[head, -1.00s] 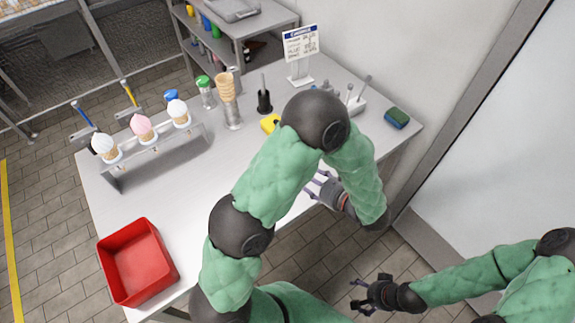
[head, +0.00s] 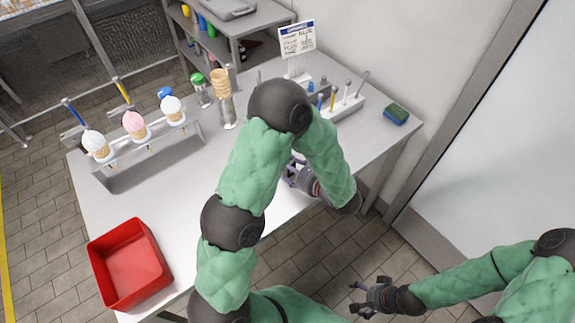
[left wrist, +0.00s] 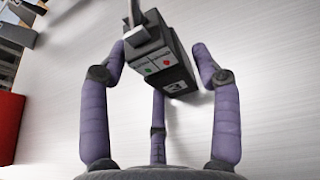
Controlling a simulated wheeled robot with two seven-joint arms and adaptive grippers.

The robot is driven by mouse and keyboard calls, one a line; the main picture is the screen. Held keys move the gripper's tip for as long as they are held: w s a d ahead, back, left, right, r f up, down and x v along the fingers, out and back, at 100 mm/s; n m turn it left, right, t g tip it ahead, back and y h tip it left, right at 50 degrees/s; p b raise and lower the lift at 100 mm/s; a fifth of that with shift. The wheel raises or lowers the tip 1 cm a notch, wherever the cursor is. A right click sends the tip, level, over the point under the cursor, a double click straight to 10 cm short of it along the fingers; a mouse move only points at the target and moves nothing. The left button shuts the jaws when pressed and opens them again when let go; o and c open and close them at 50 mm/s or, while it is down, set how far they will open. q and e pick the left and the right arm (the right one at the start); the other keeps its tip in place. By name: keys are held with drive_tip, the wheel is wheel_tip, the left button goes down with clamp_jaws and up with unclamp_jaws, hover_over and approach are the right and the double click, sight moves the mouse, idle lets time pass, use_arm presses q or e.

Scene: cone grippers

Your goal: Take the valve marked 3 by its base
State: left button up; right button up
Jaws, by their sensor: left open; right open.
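A dark grey valve (left wrist: 148,50) shows in the left wrist view, with a grey lever at its top and a small panel of green and red marks. Its darker base (left wrist: 178,80) bears a small white label, too small to read for sure. My left gripper (left wrist: 160,52) is open, with purple fingers on both sides of the valve and one finger below, and no clear grip on it. In the head view my left gripper (head: 299,174) is over the tabletop, and my own arm hides the valve. My right gripper (head: 366,299) is open and empty, off the table's front edge.
The table (head: 240,215) has a red bin (head: 128,265) at front left and an ice-cream cone stand (head: 150,165) behind it. A tool rack (head: 350,105), a sign (head: 297,38) and a green-blue sponge (head: 396,113) are at the back right. The middle front is clear.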

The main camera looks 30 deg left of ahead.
use_arm(q)
drive_tip(key=c, duration=1)
drive_tip(key=shift+r, duration=0.15)
